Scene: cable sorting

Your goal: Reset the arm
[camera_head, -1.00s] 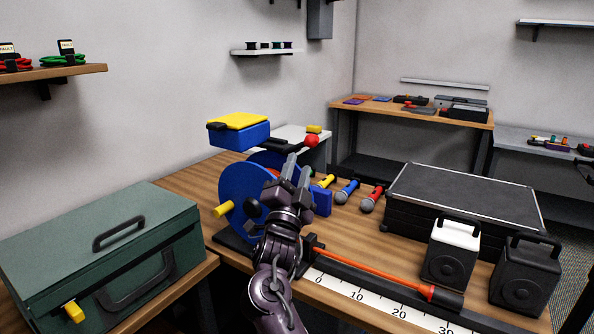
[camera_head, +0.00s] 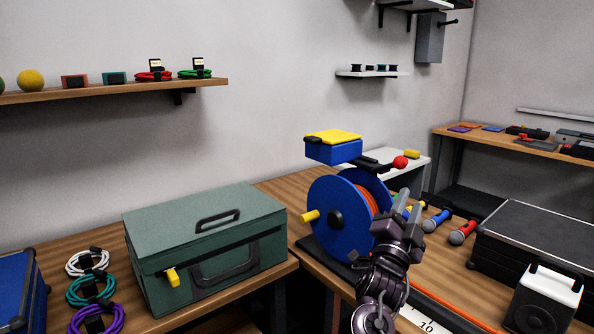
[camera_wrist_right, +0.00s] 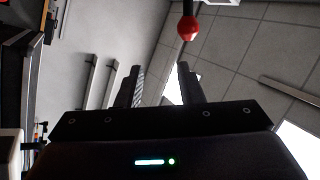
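My right gripper (camera_head: 408,212) is raised in front of the right side of a blue cable reel (camera_head: 332,213) with orange cable on it. In the right wrist view its two fingers (camera_wrist_right: 160,88) stand apart with nothing between them. The arm comes up from the bottom of the head view and hides part of the reel and bench. A red ball knob (camera_head: 400,163) on a dark lever shows behind the gripper, and also in the right wrist view (camera_wrist_right: 188,27). My left gripper is in neither current view.
A green case (camera_head: 205,237) stands left of the reel. Coiled cables (camera_head: 91,289) in white, teal and purple lie beside it. A measuring strip (camera_head: 425,322) runs along the bench.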

